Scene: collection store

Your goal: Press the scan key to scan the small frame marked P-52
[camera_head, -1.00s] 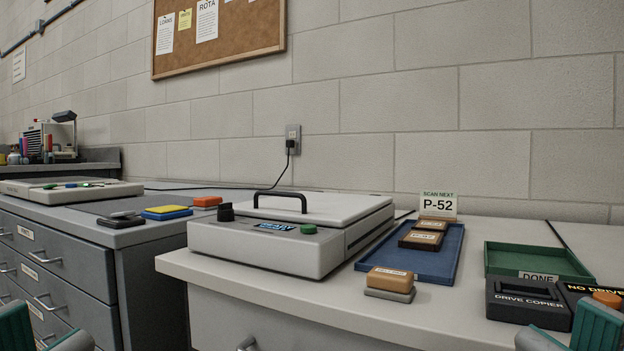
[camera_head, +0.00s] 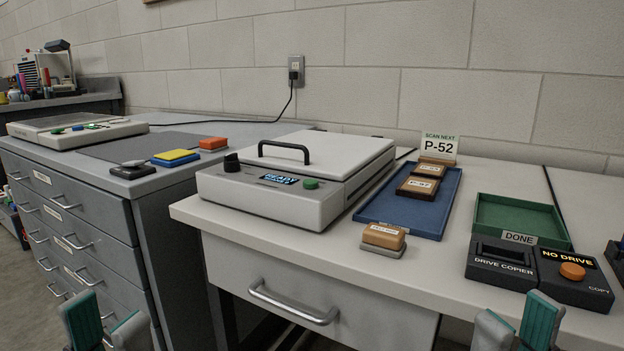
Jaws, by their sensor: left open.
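A grey flatbed scanner (camera_head: 265,205) stands on the white counter, its pale lid (camera_head: 330,155) down. A black handle is on the lid. Its display (camera_head: 280,180) reads "READY", and a green key (camera_head: 311,184) sits right of the display. A card (camera_head: 440,145) reading "SCAN NEXT P-52" stands behind the blue tray (camera_head: 430,222). Several small brown framed items (camera_head: 417,187) lie in the tray; their labels are too small to read. My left gripper (camera_head: 106,325) is open and empty at the lower left. My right gripper (camera_head: 517,322) appears open and empty at the lower right, below the counter front.
A wooden block (camera_head: 384,236) on a grey base lies in front of the tray. A green DONE tray (camera_head: 520,218), a drive copier (camera_head: 500,264) and a "NO DRIVE" box (camera_head: 573,277) with an orange button are at the right. A drawer cabinet (camera_head: 80,215) stands left.

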